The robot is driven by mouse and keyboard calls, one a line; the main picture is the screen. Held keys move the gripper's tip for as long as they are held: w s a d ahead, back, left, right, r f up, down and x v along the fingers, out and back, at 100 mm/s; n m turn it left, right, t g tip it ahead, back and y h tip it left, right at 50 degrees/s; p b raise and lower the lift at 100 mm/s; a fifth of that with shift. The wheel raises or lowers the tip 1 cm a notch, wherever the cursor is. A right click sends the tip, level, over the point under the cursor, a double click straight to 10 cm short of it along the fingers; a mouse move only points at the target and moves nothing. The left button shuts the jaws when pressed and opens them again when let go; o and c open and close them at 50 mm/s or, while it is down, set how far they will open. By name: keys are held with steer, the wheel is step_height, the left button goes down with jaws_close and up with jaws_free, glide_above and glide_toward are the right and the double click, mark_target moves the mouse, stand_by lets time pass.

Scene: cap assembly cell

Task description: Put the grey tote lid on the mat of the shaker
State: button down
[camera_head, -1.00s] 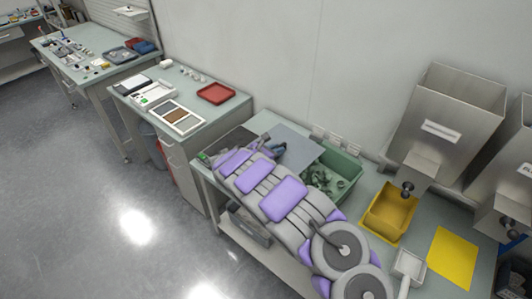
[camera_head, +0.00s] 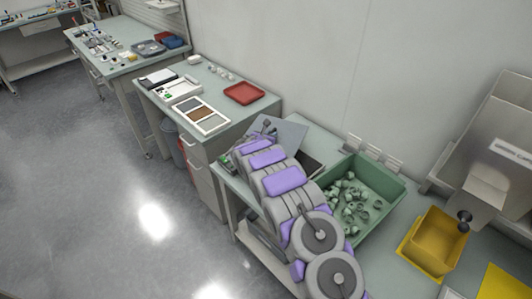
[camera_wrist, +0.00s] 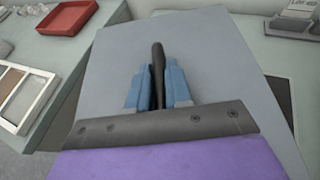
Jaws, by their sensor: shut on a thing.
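The grey tote lid (camera_head: 291,133) is a flat grey panel at the near bench's left end in the head view. In the wrist view the lid (camera_wrist: 215,70) fills the middle, with a dark upright handle (camera_wrist: 158,62). My gripper's blue fingers (camera_wrist: 157,90) are shut on this handle; the gripper (camera_head: 267,128) is small in the head view. The shaker (camera_head: 226,161) shows only as a small front part with a green display, left of my arm. Its mat is hidden by the lid and my arm. I cannot tell whether the lid touches it.
A dark flat patch (camera_head: 312,164) lies between the lid and a green bin (camera_head: 385,215) of grey parts. A yellow bin (camera_head: 436,243) stands farther right. The side bench left holds a red tray (camera_head: 244,93) and a white framed tray (camera_head: 203,116).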

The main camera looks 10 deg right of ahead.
steer(key=f, duration=0.1)
steer(key=a+f, duration=0.1)
steer(key=f, duration=0.1)
steer(key=f+b, duration=0.1)
steer(key=shift+a+f, duration=0.35)
steer(key=shift+a, duration=0.05)
steer(key=shift+d+f, duration=0.25)
steer(key=shift+f, duration=0.9)
steer(key=shift+d+f+b, duration=0.2)
steer(key=shift+d+b, duration=0.05)
steer(key=shift+b, duration=0.05)
steer(key=shift+d+r, duration=0.1)
steer(key=shift+d, duration=0.1)
steer(key=shift+a+f, duration=0.15)
steer(key=shift+f, duration=0.05)
steer(key=c, duration=1.1)
jaws_free()
steer(key=shift+a, duration=0.35)
steer(key=shift+o, duration=0.2)
steer(key=shift+d, duration=0.2)
steer(key=shift+d, duration=0.1)
